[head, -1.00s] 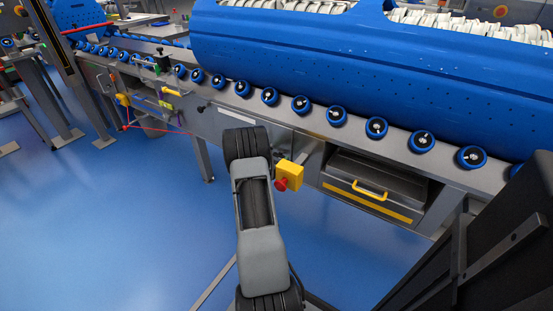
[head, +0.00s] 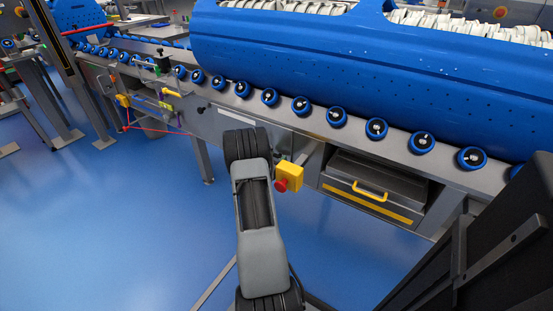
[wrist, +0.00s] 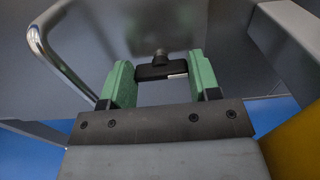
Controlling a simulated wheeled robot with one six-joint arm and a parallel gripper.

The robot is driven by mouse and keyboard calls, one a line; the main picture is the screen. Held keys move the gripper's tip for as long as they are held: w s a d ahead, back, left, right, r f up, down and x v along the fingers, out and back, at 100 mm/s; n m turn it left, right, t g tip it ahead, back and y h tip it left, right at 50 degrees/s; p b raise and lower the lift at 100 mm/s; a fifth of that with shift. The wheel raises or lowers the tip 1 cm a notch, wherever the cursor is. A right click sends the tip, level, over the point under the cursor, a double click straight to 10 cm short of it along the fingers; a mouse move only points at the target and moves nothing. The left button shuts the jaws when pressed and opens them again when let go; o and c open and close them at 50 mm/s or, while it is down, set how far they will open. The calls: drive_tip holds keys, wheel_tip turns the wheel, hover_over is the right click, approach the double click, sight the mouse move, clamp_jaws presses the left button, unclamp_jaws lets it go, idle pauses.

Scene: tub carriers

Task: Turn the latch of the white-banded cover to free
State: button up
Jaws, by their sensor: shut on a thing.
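The white-banded cover is a grey panel under the roller line, with its white strip (head: 237,117) showing above my wrist in the head view. In the wrist view its grey face (wrist: 225,30) fills the background. The latch (wrist: 160,71) is a small black bar with a white mark, on a round stem. My gripper (wrist: 161,80) has its green fingers at both ends of the latch and is shut on it. In the head view my arm hides the fingers and the latch.
A curved metal handle (wrist: 42,42) is left of the gripper. A yellow box (head: 290,174) with a red button is close right of my wrist. Further right is a yellow-striped cover (head: 366,203) with a yellow handle. Blue floor (head: 120,240) is clear at left.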

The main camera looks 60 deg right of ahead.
drive_tip(key=n+p, duration=0.1)
drive_tip(key=n, duration=0.4)
drive_tip(key=shift+w+p, duration=0.1)
drive_tip(key=shift+p, duration=0.3)
drive_tip(key=n+p, duration=0.1)
drive_tip(key=n, duration=0.3)
drive_tip(key=shift+n+p, duration=0.3)
drive_tip(key=n+p, duration=0.1)
drive_tip(key=n, duration=0.3)
drive_tip(key=shift+w+f, duration=0.1)
drive_tip(key=shift+f, duration=0.05)
drive_tip(key=shift+f+n+p, duration=0.1)
drive_tip(key=shift+n+p, duration=0.65)
drive_tip(key=shift+n, duration=1.55)
drive_tip(key=o, duration=0.9)
drive_tip(key=shift+a, duration=0.1)
